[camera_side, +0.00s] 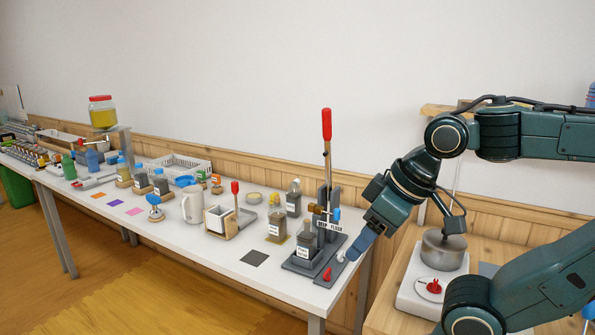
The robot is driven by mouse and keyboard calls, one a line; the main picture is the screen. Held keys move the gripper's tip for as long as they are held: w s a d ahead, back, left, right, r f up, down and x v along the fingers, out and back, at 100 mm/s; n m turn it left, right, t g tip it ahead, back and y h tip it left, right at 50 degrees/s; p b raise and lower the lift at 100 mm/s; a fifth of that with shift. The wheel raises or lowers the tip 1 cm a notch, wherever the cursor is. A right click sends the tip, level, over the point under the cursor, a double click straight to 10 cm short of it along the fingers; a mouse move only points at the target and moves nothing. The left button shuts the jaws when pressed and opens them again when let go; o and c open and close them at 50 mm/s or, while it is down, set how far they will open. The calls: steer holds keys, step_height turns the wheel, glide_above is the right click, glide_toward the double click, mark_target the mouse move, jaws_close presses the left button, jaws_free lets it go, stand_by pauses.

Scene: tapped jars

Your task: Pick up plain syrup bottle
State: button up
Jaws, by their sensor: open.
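Several small labelled bottles stand on the white table, and the lettering is too small to tell which is plain syrup. A dark bottle (293,200) stands behind the others. An amber bottle (277,225) stands in front of it, to the left. A dark grey bottle (307,249) stands on the base of a lever press (325,195) with a red handle. My gripper (350,252) is open at the right end of the table, pointing down beside the press. It is right of these bottles and holds nothing visible; one finger is partly hidden.
A white jug (193,206), a wooden stand with a red-knobbed lever (222,219) and a dark square mat (255,258) are left of the press. The front table edge is mostly clear.

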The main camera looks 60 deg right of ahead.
mark_target(310, 223)
steer(key=w+d+f+n+t+y, duration=0.2)
steer(key=w+f, duration=0.2)
steer(key=w, duration=0.6)
steer(key=w+d+f+n+t+y, duration=0.2)
steer(key=w+f, duration=0.2)
steer(key=w, duration=0.6)
steer(key=shift+w+d+f+m+t+h, duration=0.15)
steer(key=shift+d+f+m+t+h, duration=0.95)
steer(key=shift+d, duration=2.7)
steer(key=shift+w+d+f+m+t+h, duration=0.25)
steer(key=shift+d+f+m+h, duration=1.65)
steer(key=shift+d, duration=1.95)
steer(key=shift+w+d+f+m+t+h, duration=0.1)
steer(key=shift+d+f+m+t+h, duration=1)
steer(key=shift+d, duration=2.7)
steer(key=shift+w+f+g+h, duration=0.1)
steer(key=shift+f+g+h, duration=0.35)
steer(key=shift+f+h, duration=0.25)
steer(key=shift+x, duration=2.8)
